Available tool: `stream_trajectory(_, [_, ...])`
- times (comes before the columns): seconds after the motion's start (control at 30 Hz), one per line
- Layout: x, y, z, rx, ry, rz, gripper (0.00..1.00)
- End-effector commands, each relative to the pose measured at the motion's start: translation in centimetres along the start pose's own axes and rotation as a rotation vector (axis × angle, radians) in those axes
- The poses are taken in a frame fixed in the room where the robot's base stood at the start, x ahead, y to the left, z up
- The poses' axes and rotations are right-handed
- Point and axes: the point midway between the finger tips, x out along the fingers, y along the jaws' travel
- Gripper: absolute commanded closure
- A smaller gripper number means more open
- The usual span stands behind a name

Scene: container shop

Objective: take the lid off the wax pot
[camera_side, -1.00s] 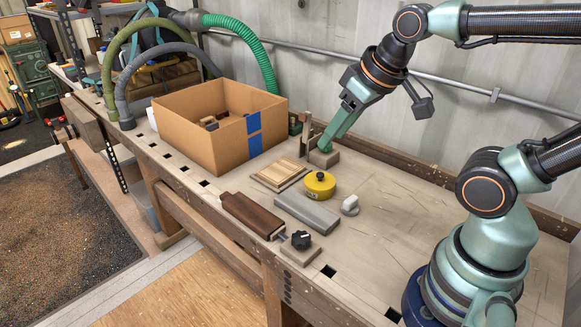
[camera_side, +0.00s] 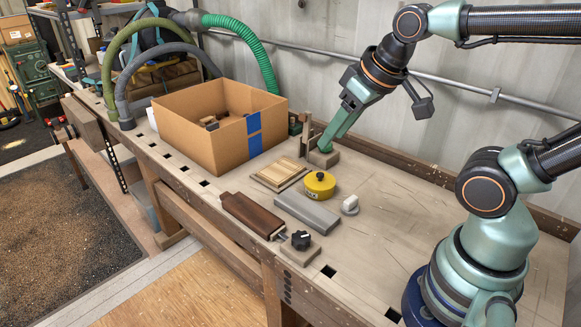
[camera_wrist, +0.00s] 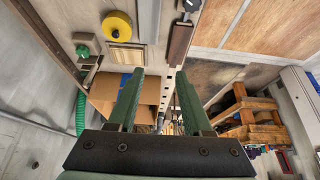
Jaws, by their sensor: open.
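The wax pot (camera_side: 319,187) is a low, round yellow tin on the bench, with a black knob on its top. It also shows at the upper left of the wrist view (camera_wrist: 117,25), with the lid knob (camera_wrist: 120,22) on it. The seam between lid and pot is too small to make out. My gripper (camera_side: 323,147) is behind the pot in the side view, pointing down and left, apart from it. In the wrist view its two green fingers (camera_wrist: 160,74) are spread with nothing between them, and the pot lies beyond them to the upper left.
A grey block (camera_side: 307,213), a brown-handled tool (camera_side: 252,214), a black knob on a base (camera_side: 301,240) and a small white piece (camera_side: 350,205) lie in front. An open cardboard box (camera_side: 196,140) stands behind. Bench is clear to the right.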

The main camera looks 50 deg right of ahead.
Motion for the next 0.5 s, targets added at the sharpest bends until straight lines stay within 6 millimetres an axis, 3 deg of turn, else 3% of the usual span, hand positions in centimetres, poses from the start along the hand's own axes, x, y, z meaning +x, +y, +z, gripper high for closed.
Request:
stream_trajectory(0.07, [0.00, 0.00, 0.00, 0.000, 0.000, 0.000, 0.50])
stream_trajectory(0.1, [0.00, 0.00, 0.00, 0.000, 0.000, 0.000, 0.40])
stream_trajectory(0.5, [0.11, 0.27, -0.35, 0.030, -0.014, 0.004, 0.40])
